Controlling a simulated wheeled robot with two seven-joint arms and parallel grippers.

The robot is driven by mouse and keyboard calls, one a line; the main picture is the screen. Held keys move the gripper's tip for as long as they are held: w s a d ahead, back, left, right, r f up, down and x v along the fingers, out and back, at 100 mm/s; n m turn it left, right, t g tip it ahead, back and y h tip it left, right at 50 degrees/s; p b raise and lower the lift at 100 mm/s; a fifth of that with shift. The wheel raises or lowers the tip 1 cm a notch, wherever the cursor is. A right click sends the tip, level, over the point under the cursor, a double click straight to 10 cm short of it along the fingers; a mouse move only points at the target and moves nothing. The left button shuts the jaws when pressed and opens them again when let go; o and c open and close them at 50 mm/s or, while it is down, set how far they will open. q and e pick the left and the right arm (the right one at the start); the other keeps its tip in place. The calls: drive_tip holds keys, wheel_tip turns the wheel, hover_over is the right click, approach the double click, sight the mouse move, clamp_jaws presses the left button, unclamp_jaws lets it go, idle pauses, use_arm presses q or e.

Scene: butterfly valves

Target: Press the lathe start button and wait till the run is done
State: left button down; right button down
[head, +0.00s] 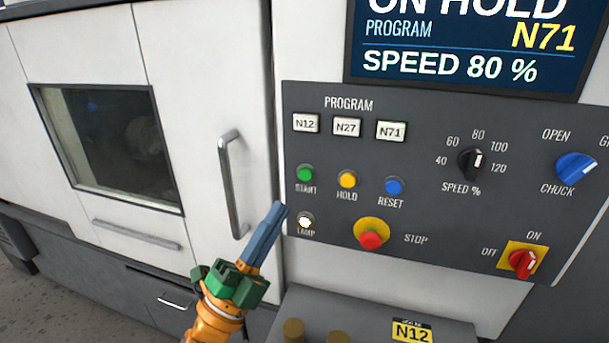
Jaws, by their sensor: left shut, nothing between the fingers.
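The green START button (305,174) sits on the dark control panel (430,185) of the lathe (190,60). My left gripper (278,208) is shut and empty, its blue fingers pointing up toward the panel's left edge. Its tip shows just below and left of the START button, apart from it in the picture; the depth between them I cannot tell. The screen (465,50) reads "ON HOLD", program N71, speed 80 %. The N71 key (391,131) has a greenish edge. My right gripper is not in view.
Right of START are the yellow HOLD (347,179) and blue RESET (394,186) buttons. The LAMP button (305,221) is below START, close to my fingers. The red STOP button (371,236) is lower right. A door handle (232,185) stands out left of the panel.

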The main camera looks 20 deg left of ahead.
sight(306, 174)
use_arm(q)
drive_tip(key=shift+w+d+b, duration=0.15)
drive_tip(key=shift+w+b, duration=1.35)
drive_tip(key=shift+w, duration=2.95)
drive_tip(key=shift+w+f, duration=0.1)
drive_tip(key=shift+w, duration=0.05)
drive_tip(key=shift+w, duration=0.3)
drive_tip(key=shift+w+b, duration=0.4)
drive_tip(key=shift+b, duration=0.2)
drive_tip(key=shift+s, duration=0.1)
drive_tip(key=shift+s+p, duration=0.45)
drive_tip(key=shift+s, duration=0.3)
